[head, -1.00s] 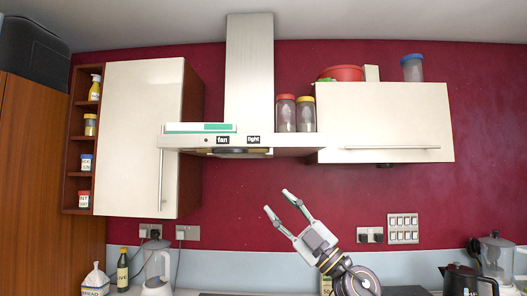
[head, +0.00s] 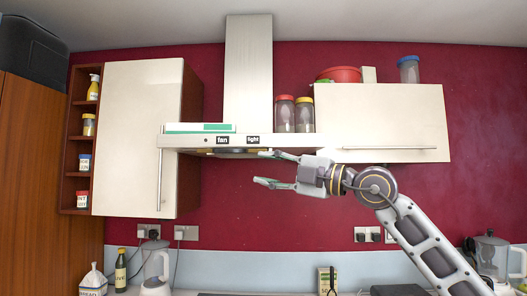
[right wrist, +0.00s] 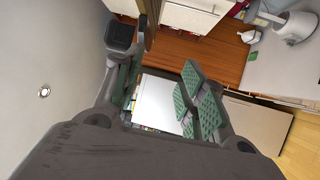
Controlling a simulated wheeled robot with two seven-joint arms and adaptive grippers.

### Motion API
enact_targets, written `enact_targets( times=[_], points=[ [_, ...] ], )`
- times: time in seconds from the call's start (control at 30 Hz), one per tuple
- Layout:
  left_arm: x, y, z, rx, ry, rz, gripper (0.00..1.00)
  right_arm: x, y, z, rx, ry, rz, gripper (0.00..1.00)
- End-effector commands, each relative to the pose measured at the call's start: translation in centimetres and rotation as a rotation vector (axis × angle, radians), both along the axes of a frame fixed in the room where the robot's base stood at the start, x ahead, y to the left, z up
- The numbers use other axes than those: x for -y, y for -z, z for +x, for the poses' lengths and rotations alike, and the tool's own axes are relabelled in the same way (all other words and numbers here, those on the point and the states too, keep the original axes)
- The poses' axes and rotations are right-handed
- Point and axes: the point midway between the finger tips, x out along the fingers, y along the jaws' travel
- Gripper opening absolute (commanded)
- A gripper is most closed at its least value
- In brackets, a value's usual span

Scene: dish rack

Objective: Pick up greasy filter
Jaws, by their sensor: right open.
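The range hood (head: 185,141) hangs on the red wall, with "fan" and "light" labels on its front edge. A dark rounded part (head: 230,151) shows under the hood; I cannot tell whether it is the greasy filter. My right gripper (head: 262,168) is open and empty, pointing left, just below the hood's right part. In the right wrist view its green-padded fingers (right wrist: 160,92) stand apart, with a white surface (right wrist: 158,100) visible beyond them. I cannot tell whether they touch the hood. My left gripper is not in view.
A tall cream cabinet (head: 135,135) stands left of the hood, and a wide cabinet (head: 385,122) hangs to its right. Two jars (head: 294,114) stand beside the chimney. A blender (head: 155,268) is on the counter below.

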Motion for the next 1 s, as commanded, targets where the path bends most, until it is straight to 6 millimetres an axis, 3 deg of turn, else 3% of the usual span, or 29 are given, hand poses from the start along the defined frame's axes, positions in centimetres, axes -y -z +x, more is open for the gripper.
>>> enact_targets(
  times=[0.43, 1.0],
  points=[
    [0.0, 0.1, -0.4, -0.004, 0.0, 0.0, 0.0, 3.9, -4.7, 0.5, -0.027, 0.25, -0.156, 0.41],
    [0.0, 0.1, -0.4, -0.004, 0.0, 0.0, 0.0, 4.6, -5.3, 0.6, -0.035, 0.289, -0.166, 0.41]
  ],
)
